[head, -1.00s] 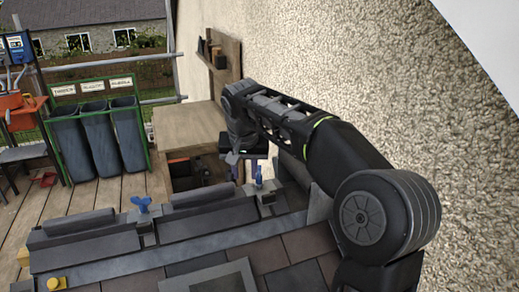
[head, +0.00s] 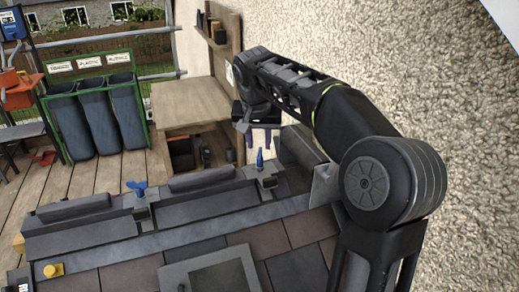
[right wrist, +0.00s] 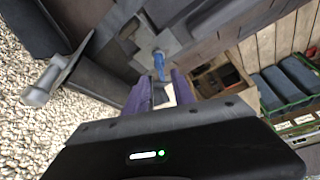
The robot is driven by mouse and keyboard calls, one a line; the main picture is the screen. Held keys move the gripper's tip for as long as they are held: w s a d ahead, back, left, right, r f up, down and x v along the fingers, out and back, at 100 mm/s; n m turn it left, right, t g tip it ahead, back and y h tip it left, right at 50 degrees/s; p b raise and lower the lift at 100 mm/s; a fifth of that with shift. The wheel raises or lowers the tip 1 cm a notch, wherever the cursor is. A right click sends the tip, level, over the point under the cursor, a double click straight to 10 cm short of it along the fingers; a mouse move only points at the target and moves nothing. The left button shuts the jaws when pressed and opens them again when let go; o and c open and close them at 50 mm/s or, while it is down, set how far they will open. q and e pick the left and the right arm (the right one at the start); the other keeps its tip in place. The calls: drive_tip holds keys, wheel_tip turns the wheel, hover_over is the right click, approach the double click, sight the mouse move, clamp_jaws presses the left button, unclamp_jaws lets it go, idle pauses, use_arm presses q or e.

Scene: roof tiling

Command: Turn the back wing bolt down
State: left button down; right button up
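The back wing bolt (head: 260,158) is blue and stands upright in a grey clamp at the far end of the ridge, its wings nearly edge-on. It also shows in the right wrist view (right wrist: 158,66), in line with the gap between my fingers. My right gripper (head: 263,138) has two purple fingers, spread apart, just beyond the bolt in the head view. In the right wrist view the right gripper (right wrist: 161,92) is open and nothing is between its fingertips. A second blue wing bolt (head: 137,188) stands nearer on the ridge, its wings spread wide. My left gripper is out of view.
The rough wall (head: 440,90) runs close along the right of my arm. A wooden workbench (head: 183,105) stands behind the ridge. Dark bins (head: 97,115) in a green frame stand at the left. Brown tiles and a grey roof window (head: 212,280) lie in front.

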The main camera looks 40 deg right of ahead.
sight(260, 152)
drive_tip(key=x, duration=0.5)
drive_tip(key=shift+p, duration=0.4)
drive_tip(key=shift+r, duration=0.1)
drive_tip(key=shift+c, duration=0.2)
clamp_jaws()
